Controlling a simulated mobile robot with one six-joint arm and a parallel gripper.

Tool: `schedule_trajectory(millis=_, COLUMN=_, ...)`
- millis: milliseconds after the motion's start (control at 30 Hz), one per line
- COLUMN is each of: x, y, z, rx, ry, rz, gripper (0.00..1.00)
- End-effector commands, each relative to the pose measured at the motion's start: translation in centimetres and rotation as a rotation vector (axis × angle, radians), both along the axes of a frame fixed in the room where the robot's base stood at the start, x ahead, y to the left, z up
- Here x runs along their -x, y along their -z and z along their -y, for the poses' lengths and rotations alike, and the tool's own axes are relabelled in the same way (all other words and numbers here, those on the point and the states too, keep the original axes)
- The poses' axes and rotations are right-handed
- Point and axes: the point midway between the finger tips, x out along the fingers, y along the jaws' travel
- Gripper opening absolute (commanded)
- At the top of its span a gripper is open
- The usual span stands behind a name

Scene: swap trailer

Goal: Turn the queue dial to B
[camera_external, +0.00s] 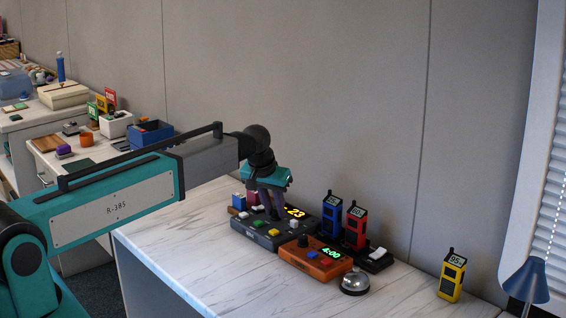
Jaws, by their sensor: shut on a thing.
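My gripper (269,207) points down over the back left part of a dark grey console (262,228). The console has a lit yellow display reading 23 (295,212) and several white, green and yellow buttons. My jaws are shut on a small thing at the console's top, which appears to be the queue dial. The jaws hide the dial, and its pointer and letter marks cannot be read.
An orange timer (312,262) reading 4:00 sits just right of the console, with a silver bell (355,281) beside it. Blue (331,217) and red (355,228) handsets stand behind. A yellow handset (451,276) stands at right. The front counter (200,245) is clear.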

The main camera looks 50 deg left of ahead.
Motion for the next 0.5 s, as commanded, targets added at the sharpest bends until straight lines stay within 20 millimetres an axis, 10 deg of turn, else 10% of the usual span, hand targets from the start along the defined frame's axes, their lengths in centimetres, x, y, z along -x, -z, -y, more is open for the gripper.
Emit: schedule_trajectory(millis=500, x=0.07, y=0.02, z=-0.31, rx=0.001, ry=0.315, rz=-0.001, gripper=0.0)
